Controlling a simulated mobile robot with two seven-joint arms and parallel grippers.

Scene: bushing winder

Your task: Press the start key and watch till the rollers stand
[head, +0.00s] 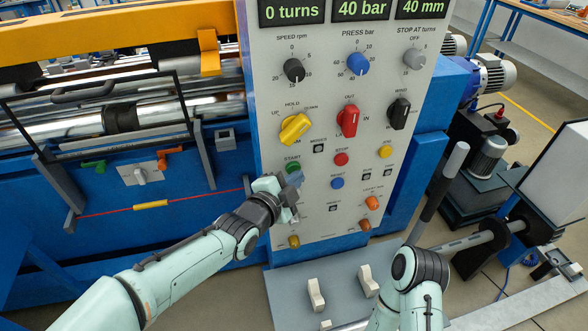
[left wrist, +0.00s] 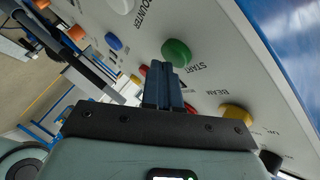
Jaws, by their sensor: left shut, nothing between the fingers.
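The green start key (head: 293,167) is on the grey control panel (head: 270,130), under the label START; the left wrist view shows it too (left wrist: 177,52). My left gripper (head: 295,179) is shut and empty, its fingertips just below the key in the head view. In the left wrist view the shut fingers (left wrist: 164,75) point at the panel beside the key; I cannot tell if they touch it. The shiny rollers (head: 140,115) lie at the left behind a dark-framed guard (head: 92,90); motion cannot be told. The display (head: 292,11) reads 0 turns. My right gripper is out of view.
A red stop key (head: 341,159), a blue reset key (head: 337,183) and a yellow key (head: 385,152) sit near the start key. Above are a yellow knob (head: 295,129) and a red knob (head: 347,121).

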